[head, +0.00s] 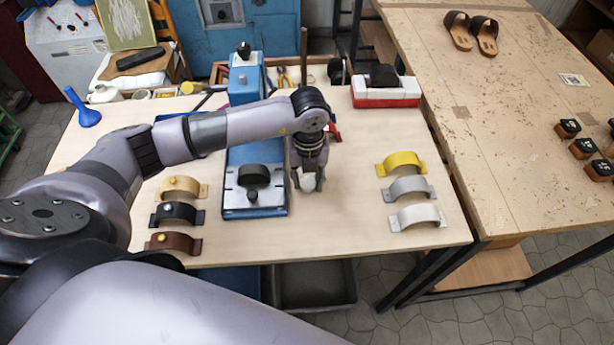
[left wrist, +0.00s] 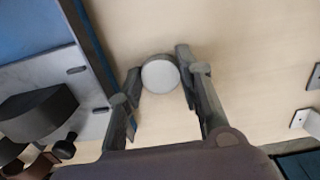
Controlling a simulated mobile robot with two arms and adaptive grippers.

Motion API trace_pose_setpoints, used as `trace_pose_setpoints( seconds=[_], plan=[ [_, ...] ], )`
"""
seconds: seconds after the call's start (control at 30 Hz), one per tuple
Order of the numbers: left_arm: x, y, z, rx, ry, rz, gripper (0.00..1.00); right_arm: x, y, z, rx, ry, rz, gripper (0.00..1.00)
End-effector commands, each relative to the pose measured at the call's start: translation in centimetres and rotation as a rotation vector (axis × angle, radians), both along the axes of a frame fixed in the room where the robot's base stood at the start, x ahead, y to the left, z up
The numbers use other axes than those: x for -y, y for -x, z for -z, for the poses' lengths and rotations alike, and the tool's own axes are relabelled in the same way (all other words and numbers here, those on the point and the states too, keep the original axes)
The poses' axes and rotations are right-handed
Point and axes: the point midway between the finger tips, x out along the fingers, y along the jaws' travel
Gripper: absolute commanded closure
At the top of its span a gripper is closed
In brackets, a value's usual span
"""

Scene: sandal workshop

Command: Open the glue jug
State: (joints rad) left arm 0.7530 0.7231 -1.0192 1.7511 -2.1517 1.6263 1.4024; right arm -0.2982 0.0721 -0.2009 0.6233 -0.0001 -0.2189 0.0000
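My left gripper (head: 307,184) points down over the light tabletop, right of the blue press. Its fingers are closed against the sides of a small white round piece, which looks like a cap (left wrist: 160,76). In the head view the cap is mostly hidden by the fingers. Whether it touches the tabletop I cannot tell. A white jug-like container (head: 103,94) stands at the table's back left; its opening is too small to make out. My right gripper is not in view.
The blue press (head: 255,205) with a metal plate stands just left of my gripper. Curved straps in brown, black and tan (head: 178,214) lie left, yellow, grey and white ones (head: 410,187) right. A blue funnel (head: 84,110) is at the left edge. Tabletop between gripper and right straps is clear.

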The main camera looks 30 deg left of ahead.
Motion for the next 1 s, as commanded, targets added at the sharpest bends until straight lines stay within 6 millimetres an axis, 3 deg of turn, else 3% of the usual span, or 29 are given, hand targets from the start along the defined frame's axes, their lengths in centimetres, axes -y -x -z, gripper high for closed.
trace_pose_setpoints(
  seconds=[0.23,0.67,0.87,1.0],
  plan=[
    [0.0,0.0,-0.1,0.001,-0.001,-0.001,0.49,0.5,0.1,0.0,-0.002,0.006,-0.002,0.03],
    [0.0,-0.1,-0.8,0.001,0.0,0.0,0.49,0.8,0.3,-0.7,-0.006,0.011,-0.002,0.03],
    [0.0,-0.1,-4.0,0.003,-0.001,-0.001,0.49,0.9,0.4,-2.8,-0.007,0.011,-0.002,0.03],
    [0.1,-0.1,-7.1,0.004,0.001,-0.001,0.49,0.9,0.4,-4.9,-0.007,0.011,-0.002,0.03]
  ],
)
